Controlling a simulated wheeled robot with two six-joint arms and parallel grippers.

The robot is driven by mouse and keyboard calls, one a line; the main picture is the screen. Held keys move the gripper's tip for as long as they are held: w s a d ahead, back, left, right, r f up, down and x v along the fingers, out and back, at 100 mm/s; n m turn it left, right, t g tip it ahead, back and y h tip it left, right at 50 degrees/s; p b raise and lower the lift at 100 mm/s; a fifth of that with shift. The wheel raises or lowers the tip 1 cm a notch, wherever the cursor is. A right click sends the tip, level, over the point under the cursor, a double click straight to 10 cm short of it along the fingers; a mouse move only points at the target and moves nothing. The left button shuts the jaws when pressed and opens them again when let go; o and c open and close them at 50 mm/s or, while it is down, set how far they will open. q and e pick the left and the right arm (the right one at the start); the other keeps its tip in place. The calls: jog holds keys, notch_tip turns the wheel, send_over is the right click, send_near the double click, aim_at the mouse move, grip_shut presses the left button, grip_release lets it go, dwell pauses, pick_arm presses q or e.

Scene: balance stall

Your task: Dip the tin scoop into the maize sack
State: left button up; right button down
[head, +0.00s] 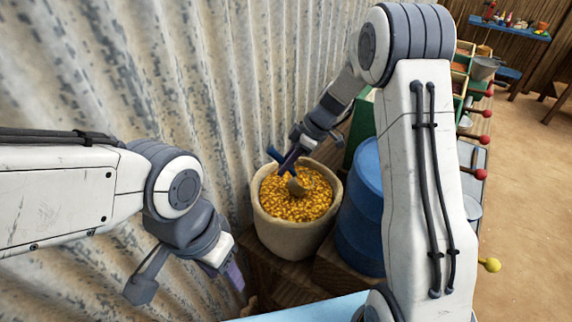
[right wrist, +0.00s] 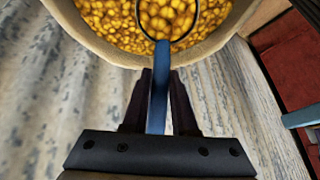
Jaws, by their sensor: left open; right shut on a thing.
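The maize sack (head: 262,222) stands open against the corrugated wall, with yellow maize (head: 290,208) near its rim. My right gripper (head: 288,163) is over the sack's mouth, shut on the blue handle of the tin scoop (head: 297,187). The scoop's bowl is down at the maize. In the right wrist view the handle (right wrist: 159,85) runs between the fingers to a round rim with maize showing inside it. I cannot tell how deep the bowl sits. My left gripper (head: 237,277) is open and empty, low and left of the sack.
A blue barrel (head: 362,210) stands close right of the sack, with a green box (head: 362,130) behind it. A light blue surface (head: 300,311) lies in front. The corrugated wall (head: 215,90) is close behind and left. Open floor lies far right.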

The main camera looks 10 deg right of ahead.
aim_at(278, 157)
dwell(0.5)
jog(key=shift+a+f+g+h+p, duration=0.15)
jog(key=shift+a+g+h+p, duration=0.35)
jog(key=shift+a+h, duration=0.35)
jog(key=h, duration=0.1)
jog(key=w+a+h+p, duration=0.1)
jog(key=h, duration=0.1)
jog(key=shift+a+f+g, duration=0.25)
jog(key=shift+f+g, duration=0.15)
jog(key=shift+w+a+m+g+h+p, duration=0.15)
jog(key=shift+w+m+g+h+p, duration=0.2)
jog(key=shift+h, duration=0.2)
jog(key=shift+r, duration=0.1)
jog(key=shift+s+d+r+p, duration=0.25)
jog(key=shift+d+r+p, duration=0.15)
jog(key=shift+r, duration=0.45)
jog(key=shift+s+d+r+p, duration=0.25)
jog(key=shift+d+r, duration=0.25)
jog(key=shift+r, duration=0.3)
